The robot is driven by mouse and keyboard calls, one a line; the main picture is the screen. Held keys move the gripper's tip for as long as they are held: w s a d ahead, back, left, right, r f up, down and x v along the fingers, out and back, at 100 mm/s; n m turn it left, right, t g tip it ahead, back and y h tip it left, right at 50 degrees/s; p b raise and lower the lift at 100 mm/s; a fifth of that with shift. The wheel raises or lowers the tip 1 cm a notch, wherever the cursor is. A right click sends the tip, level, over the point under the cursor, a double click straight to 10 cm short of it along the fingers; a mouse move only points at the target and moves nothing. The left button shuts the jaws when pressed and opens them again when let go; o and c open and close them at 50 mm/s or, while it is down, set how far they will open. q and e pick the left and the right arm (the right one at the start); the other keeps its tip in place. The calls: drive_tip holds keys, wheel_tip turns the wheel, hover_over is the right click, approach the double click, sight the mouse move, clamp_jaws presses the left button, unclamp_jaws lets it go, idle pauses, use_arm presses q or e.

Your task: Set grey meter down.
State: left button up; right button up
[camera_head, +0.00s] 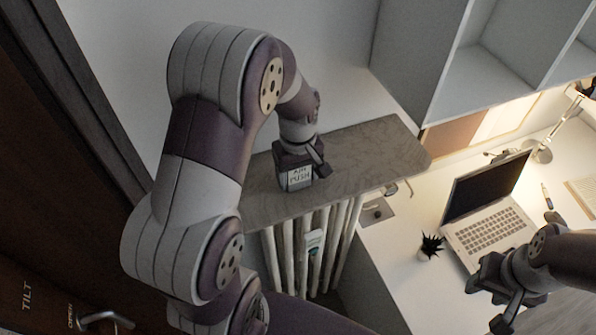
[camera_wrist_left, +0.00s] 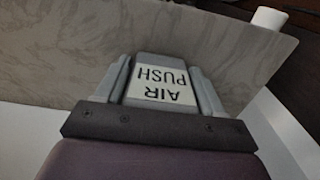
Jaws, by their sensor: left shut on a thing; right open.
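The grey meter (camera_head: 296,179) is a small block with a white label. It is in my left gripper (camera_head: 303,173), over the grey stone-patterned shelf top (camera_head: 375,150) in the head view. In the left wrist view the meter (camera_wrist_left: 160,80) sits between the two fingers of the left gripper (camera_wrist_left: 160,90), its label reading "AIR PUSH" upside down. The left gripper is shut on it. I cannot tell whether its underside touches the shelf top. My right gripper (camera_head: 497,292) is open and empty, at the lower right near the laptop.
A white radiator (camera_head: 312,245) stands under the shelf top. To the right, a white desk holds an open laptop (camera_head: 490,230), a small dark plant (camera_head: 431,246) and a lamp (camera_head: 543,150). White shelving (camera_head: 425,60) rises behind. The shelf top's right part is clear.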

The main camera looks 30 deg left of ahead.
use_arm(q)
drive_tip(key=shift+a+f, duration=0.15)
drive_tip(key=shift+f, duration=0.05)
drive_tip(key=o, duration=1.1)
drive_tip(key=shift+w+a, duration=0.1)
drive_tip(key=shift+w, duration=0.1)
